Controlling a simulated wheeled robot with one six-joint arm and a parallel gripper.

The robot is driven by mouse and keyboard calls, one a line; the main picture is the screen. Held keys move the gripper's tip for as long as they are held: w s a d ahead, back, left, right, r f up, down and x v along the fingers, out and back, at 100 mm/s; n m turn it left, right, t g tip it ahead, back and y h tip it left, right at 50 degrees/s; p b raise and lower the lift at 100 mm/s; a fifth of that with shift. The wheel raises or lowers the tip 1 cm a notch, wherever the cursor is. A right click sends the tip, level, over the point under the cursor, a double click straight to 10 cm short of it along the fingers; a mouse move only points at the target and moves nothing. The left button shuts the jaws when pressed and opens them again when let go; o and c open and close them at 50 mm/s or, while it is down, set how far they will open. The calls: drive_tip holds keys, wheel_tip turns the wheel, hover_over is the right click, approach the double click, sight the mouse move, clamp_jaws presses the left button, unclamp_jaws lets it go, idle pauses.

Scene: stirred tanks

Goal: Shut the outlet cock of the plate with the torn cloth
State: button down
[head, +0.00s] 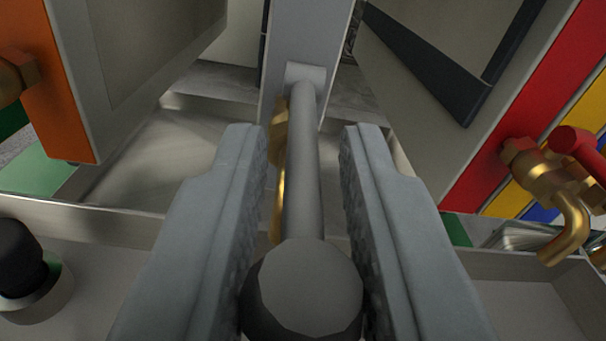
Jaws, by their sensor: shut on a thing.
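My gripper (303,235) has its two grey jaws on either side of a grey handle (302,160) and is shut on its round dark knob (304,292), close to the camera. The handle's rod runs away from me to a small boss on the edge of a pale grey plate (308,50). A strip of brass (279,165) shows just left of the rod, mostly hidden behind it and the left jaw. No torn cloth can be made out in this view.
An orange-edged plate (45,75) with a brass fitting stands at left. At right are red (480,165), yellow and blue plate edges, with a red-handled brass cock (545,180) and downturned spout. A metal trough (140,225) runs below. A black knob (20,260) sits at lower left.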

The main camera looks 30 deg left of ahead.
sight(309, 89)
wheel_tip(309, 89, up, 2)
drive_tip(key=g+h, duration=0.2)
drive_tip(key=g, duration=0.1)
drive_tip(key=shift+w+a+r, duration=0.1)
drive_tip(key=shift+r, duration=0.1)
drive_tip(key=shift+w+a+r+g+h, duration=0.15)
drive_tip(key=shift+r+g+h, duration=0.3)
drive_tip(key=shift+g, duration=0.25)
drive_tip(key=shift+w+a+r+g+h, duration=0.15)
drive_tip(key=shift+r+g+h, duration=0.2)
drive_tip(key=shift+g+h, duration=0.3)
drive_tip(key=shift+d, duration=0.1)
drive_tip(key=c, duration=1.3)
unclamp_jaws()
drive_tip(key=shift+r, duration=0.15)
drive_tip(key=v, duration=1.7)
drive_tip(key=shift+r, duration=0.2)
drive_tip(key=shift+w, duration=0.1)
